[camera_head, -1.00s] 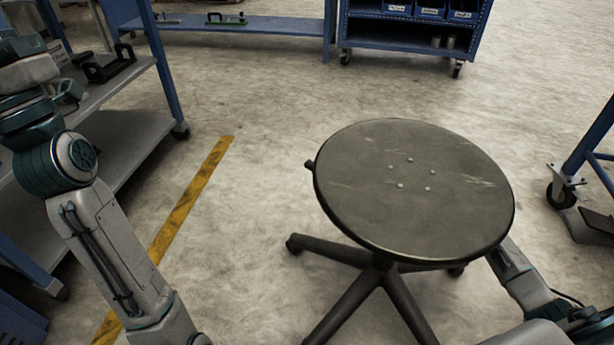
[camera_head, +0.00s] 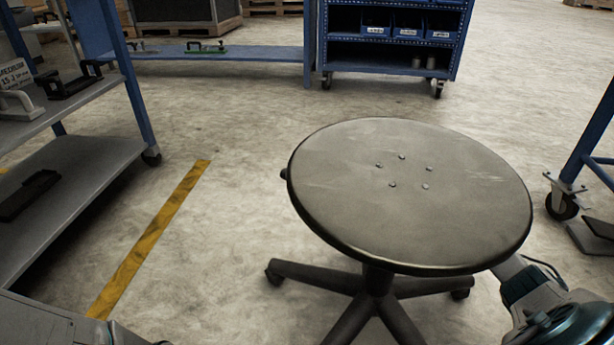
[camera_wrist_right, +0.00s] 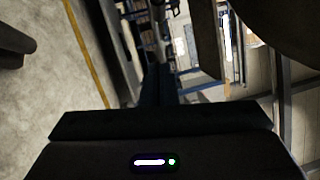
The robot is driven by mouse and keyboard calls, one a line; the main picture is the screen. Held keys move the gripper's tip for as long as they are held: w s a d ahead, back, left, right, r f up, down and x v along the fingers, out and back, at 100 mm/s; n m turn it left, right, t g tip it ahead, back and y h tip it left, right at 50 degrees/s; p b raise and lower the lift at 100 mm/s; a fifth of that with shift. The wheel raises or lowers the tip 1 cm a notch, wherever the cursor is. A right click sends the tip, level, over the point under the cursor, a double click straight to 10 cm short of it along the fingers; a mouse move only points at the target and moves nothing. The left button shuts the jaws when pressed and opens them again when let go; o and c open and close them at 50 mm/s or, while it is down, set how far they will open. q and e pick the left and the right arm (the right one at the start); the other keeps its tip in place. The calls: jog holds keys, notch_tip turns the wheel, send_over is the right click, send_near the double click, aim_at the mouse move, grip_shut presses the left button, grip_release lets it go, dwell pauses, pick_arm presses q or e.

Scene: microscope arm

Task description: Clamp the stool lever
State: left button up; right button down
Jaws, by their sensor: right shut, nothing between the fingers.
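The round dark stool seat (camera_head: 410,195) stands right of centre in the head view, with several bolt heads on top. A short dark stub, probably the lever end (camera_head: 284,174), pokes out from under the seat's left edge. The rest of it is hidden below the seat. My right arm passes behind the seat's lower right edge, so its gripper is hidden in the head view. In the right wrist view the dark body of my right gripper (camera_wrist_right: 160,122) fills the bottom; it is shut and empty. A dark curved shape at upper right looks like the seat. My left gripper is out of view.
A grey shelf unit (camera_head: 75,160) with black handled items stands at left. A blue bench (camera_head: 230,68) and a blue wheeled bin rack (camera_head: 385,55) are at the back. A blue wheeled frame (camera_head: 590,150) is at right. The floor left of the stool, with its yellow stripe (camera_head: 150,240), is clear.

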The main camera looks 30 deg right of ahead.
jog(key=s+a+b+x, duration=0.1)
jog(key=b+x, duration=0.5)
jog(key=x, duration=0.7)
jog(key=shift+s+r+b, duration=0.2)
jog(key=shift+s+b, duration=0.15)
jog(key=shift+s, duration=0.5)
